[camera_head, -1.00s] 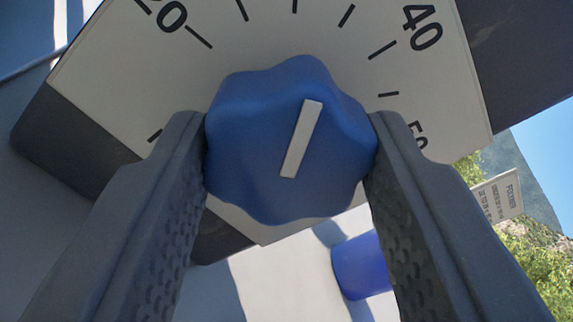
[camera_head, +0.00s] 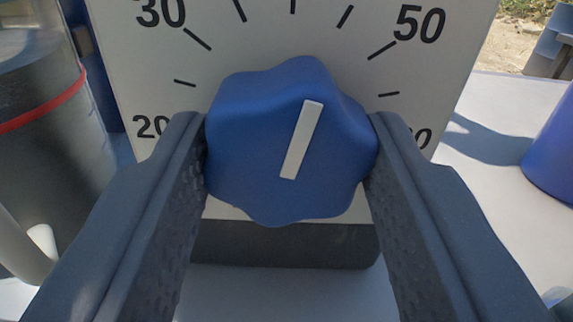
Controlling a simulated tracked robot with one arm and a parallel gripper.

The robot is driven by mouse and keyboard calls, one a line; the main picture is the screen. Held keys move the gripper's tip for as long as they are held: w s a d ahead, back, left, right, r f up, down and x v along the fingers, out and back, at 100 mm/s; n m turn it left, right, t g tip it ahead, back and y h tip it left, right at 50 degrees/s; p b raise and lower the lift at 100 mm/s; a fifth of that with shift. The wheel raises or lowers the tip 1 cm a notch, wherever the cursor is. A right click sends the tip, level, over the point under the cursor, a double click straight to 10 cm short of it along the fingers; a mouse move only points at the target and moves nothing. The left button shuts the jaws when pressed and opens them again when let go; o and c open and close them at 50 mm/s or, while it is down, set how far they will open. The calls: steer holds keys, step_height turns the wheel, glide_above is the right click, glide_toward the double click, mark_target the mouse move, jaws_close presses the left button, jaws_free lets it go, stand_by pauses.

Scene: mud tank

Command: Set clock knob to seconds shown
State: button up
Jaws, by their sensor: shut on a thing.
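The blue lobed clock knob (camera_head: 245,150) with a slanted white bar (camera_head: 302,140) fills the middle of the view. My gripper (camera_head: 290,140) is shut on it, one finger touching each side. Behind it is a white dial panel (camera_head: 250,40) with black ticks. Its label 20 is at left, 30 at upper left and 50 at upper right. Another label at right is partly hidden by my right finger. The bar's upper end leans right, toward the tick just before 50. The dial's top is outside the frame, and no seconds display is visible.
A dark cylinder (camera_head: 50,165) with a red band stands close at left. A blue rounded object (camera_head: 555,150) stands at right on a pale surface (camera_head: 485,185). The panel has a dark lower edge (camera_head: 285,245).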

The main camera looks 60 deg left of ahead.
steer(key=shift+s+a+f+m+p, duration=0.25)
steer(key=shift+s+f+m+p, duration=0.15)
steer(key=shift+m, duration=0.3)
steer(key=o, duration=1)
steer(key=shift+w+a, duration=0.1)
steer(key=shift+c, duration=0.2)
steer(key=shift+w+d+r, duration=0.15)
steer(key=shift+d, duration=0.05)
steer(key=shift+d, duration=0.35)
steer(key=b+v, duration=0.1)
steer(key=v, duration=1.2)
